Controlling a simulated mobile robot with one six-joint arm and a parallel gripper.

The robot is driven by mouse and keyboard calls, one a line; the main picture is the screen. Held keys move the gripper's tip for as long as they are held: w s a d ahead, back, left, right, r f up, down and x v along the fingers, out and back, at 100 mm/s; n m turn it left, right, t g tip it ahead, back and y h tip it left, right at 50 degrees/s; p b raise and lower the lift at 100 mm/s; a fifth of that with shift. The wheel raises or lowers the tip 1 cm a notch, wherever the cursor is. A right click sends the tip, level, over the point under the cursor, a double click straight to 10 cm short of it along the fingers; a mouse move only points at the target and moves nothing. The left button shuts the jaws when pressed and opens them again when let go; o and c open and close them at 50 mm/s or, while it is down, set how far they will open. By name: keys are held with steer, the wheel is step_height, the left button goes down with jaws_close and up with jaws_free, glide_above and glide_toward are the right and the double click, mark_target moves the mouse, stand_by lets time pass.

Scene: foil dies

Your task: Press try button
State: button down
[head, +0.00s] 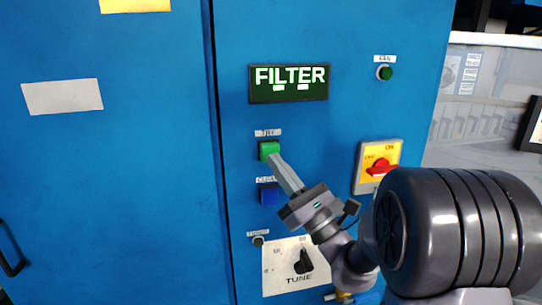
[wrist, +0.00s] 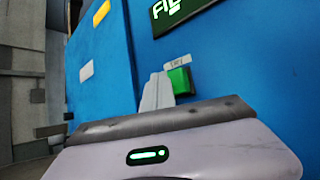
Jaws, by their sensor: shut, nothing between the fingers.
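The green try button (head: 267,149) sits on the blue cabinet front under a small white label. In the head view my gripper (head: 272,159) is shut and empty, with its fingertips at the button's lower right edge. In the wrist view the green button (wrist: 180,81) shows just right of my shut fingers (wrist: 158,78). I cannot tell whether the fingertips touch the button or stop slightly short of it.
A display reading FILTER (head: 289,84) is above the button. A blue button (head: 268,195) is below it. A TUNE knob (head: 303,263), a red switch on a yellow plate (head: 380,167) and a green FAN button (head: 385,73) are nearby.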

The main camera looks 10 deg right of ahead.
steer(key=s+b, duration=0.2)
steer(key=s, duration=0.3)
stand_by(0.3)
stand_by(0.4)
